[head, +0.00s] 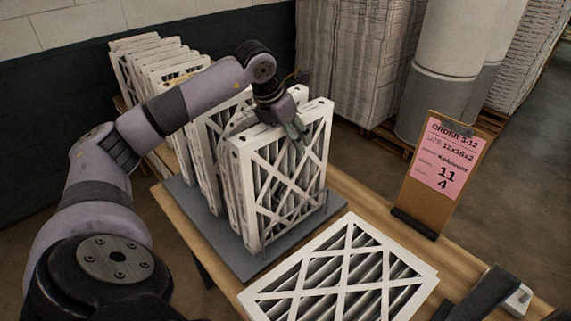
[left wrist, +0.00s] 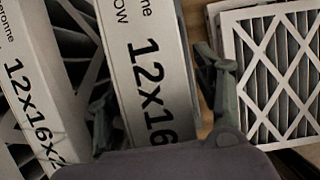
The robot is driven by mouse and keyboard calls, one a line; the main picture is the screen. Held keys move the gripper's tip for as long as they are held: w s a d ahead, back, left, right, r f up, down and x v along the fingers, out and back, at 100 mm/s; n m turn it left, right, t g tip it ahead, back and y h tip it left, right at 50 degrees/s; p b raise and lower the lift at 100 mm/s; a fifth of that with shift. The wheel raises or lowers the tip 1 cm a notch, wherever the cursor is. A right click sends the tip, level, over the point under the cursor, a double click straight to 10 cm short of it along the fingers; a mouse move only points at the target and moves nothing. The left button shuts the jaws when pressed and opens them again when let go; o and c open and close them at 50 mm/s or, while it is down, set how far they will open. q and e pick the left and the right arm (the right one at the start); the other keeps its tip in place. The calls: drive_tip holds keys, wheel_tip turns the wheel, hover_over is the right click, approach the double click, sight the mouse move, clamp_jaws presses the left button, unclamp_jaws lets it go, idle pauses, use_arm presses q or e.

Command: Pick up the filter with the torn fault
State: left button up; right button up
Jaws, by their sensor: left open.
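Several white-framed filters stand upright on a grey mat (head: 265,262) on the wooden table. The front filter (head: 250,205) has a white lattice over dark pleats. My left gripper (head: 293,130) is open at the top of the front filters, pointing down. In the left wrist view its two fingers (left wrist: 153,90) are on either side of a filter edge printed "12x16" (left wrist: 145,60), apart from each other. Another printed filter (left wrist: 35,90) stands to the left there. I cannot make out a tear on any filter.
A filter (head: 340,280) lies flat at the table's front; it also shows in the left wrist view (left wrist: 270,80). A clipboard (head: 440,175) with a pink order card stands at the right. A dark object (head: 485,295) lies at the lower right. More filters (head: 150,65) stand behind.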

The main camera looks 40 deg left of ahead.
use_arm(q)
drive_tip(key=shift+f, duration=0.2)
drive_tip(key=shift+c, duration=0.3)
clamp_jaws()
idle(0.7)
